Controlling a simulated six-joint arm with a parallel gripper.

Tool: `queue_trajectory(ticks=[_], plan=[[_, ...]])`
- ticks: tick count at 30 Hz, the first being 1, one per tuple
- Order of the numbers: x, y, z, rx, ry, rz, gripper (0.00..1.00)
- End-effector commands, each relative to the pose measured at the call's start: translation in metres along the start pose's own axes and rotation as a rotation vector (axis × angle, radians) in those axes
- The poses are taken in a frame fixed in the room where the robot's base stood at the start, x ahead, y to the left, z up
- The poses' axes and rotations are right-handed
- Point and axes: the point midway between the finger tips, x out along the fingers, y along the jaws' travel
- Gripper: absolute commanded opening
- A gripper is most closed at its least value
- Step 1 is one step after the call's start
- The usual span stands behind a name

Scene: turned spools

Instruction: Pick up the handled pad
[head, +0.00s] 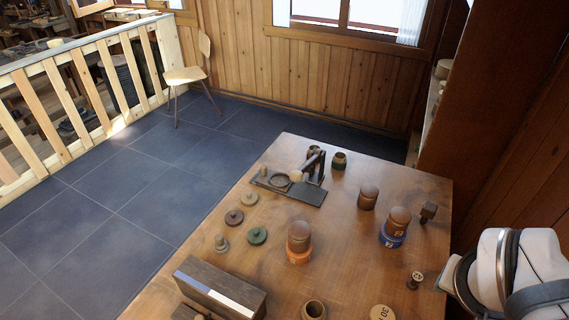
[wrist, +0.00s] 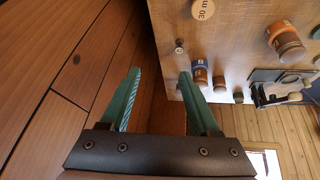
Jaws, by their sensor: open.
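A small dark block on a short stem (head: 428,212) stands near the right edge of the wooden table in the head view. It looks most like the handled pad, but it is too small to be sure. In the wrist view I cannot make it out; my right finger may cover it. My gripper (wrist: 159,74) is open and empty, with two green fingers spread apart. It is off the table's edge, over the floor side. In the head view my white arm shows at the right, and the fingers are not visible.
The table (head: 350,265) holds spools with orange (head: 299,255) and blue (head: 391,238) bands, a brown spool (head: 368,197), a "30 m" disc (head: 381,312), a small turned piece (head: 415,281), a dark stand (head: 290,188) and a long box (head: 220,288). A shelf stands close by at right.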

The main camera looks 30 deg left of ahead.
Motion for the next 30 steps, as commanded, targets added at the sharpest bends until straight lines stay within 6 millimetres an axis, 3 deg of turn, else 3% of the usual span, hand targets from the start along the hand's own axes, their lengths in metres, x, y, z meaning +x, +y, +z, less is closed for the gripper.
queue_trajectory(ticks=[2,4,6,8,9,11,12,15,17,18,21,25,30], plan=[[0.01,-0.025,-0.042,-0.111,0.146,-0.029,0.63],[0.015,-0.063,-0.08,-0.236,0.3,-0.1,0.63],[0.015,-0.119,-0.107,-0.381,0.445,-0.223,0.63],[0.01,-0.175,-0.115,-0.513,0.544,-0.364,0.63],[0.005,-0.212,-0.11,-0.598,0.591,-0.469,0.63],[-0.004,-0.261,-0.094,-0.717,0.634,-0.631,0.63],[-0.01,-0.289,-0.077,-0.791,0.645,-0.739,0.63],[-0.026,-0.342,-0.022,-0.964,0.623,-1.004,0.63],[-0.035,-0.363,0.017,-1.064,0.577,-1.165,0.63],[-0.03,-0.369,0.041,-1.106,0.542,-1.24,0.63],[0.033,-0.372,0.07,-1.091,0.542,-1.224,0.63],[0.091,-0.378,0.098,-1.091,0.554,-1.22,0.63],[0.128,-0.384,0.116,-1.094,0.565,-1.219,0.63]])
